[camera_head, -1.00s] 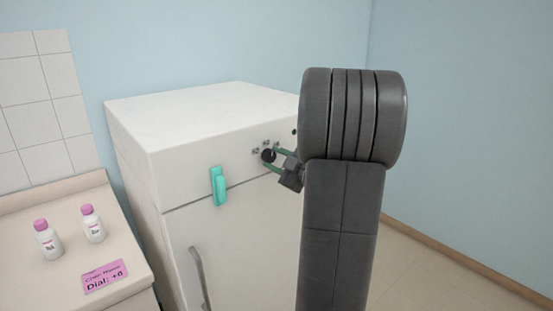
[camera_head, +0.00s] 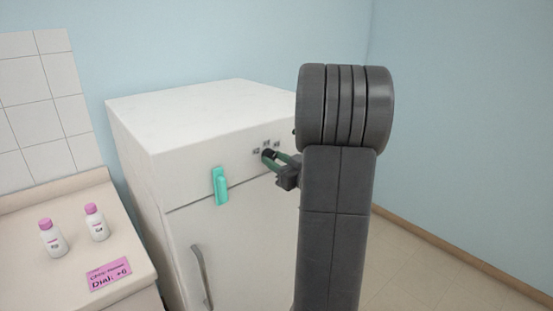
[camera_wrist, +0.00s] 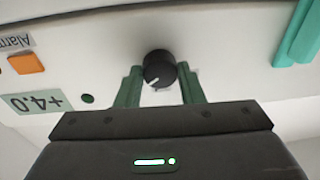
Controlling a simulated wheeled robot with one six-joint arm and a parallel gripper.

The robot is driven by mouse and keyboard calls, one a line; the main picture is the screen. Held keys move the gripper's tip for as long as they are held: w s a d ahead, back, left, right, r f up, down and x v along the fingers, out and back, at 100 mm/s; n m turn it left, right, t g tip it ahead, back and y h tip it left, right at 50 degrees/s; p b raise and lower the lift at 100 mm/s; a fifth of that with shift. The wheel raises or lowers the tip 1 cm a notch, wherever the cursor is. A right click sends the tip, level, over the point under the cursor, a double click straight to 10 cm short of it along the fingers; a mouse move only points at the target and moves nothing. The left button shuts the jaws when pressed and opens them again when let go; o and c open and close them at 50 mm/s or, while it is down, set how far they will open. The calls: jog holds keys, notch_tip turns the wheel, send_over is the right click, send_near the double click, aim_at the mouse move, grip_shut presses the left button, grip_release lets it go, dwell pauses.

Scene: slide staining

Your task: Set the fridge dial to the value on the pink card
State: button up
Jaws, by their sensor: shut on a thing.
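The fridge dial (camera_wrist: 160,66) is a small black round knob with a white pointer line, on the upper front panel of the white fridge (camera_head: 180,184). In the wrist view the line points down and slightly left. My gripper (camera_wrist: 158,80) has its green fingers on either side of the dial and is shut on it. In the head view my gripper (camera_head: 272,157) reaches the dial from the right and partly covers it. The pink card (camera_head: 109,274) lies on the counter at left. It reads "Dial: +" and a blurred digit, like 6 or 8.
A display (camera_wrist: 38,103) reads +4.0, upside down in the wrist view. An orange button (camera_wrist: 26,63) sits by an "Alarm" label. A teal handle (camera_head: 221,186) is left of the dial. Two pink-capped bottles (camera_head: 52,239) (camera_head: 96,222) stand on the counter (camera_head: 55,200).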

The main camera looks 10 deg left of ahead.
jog(key=shift+m, duration=0.7)
jog(key=o, duration=1)
jog(key=b+v, duration=0.2)
jog(key=v, duration=1.1)
jog(key=shift+s+d+f, duration=0.1)
jog(key=shift+s+d, duration=0.1)
jog(key=shift+s, duration=0.15)
jog(key=p+x, duration=0.2)
jog(key=x, duration=1.1)
jog(key=shift+w+a, duration=0.25)
jog(key=shift+w, duration=0.1)
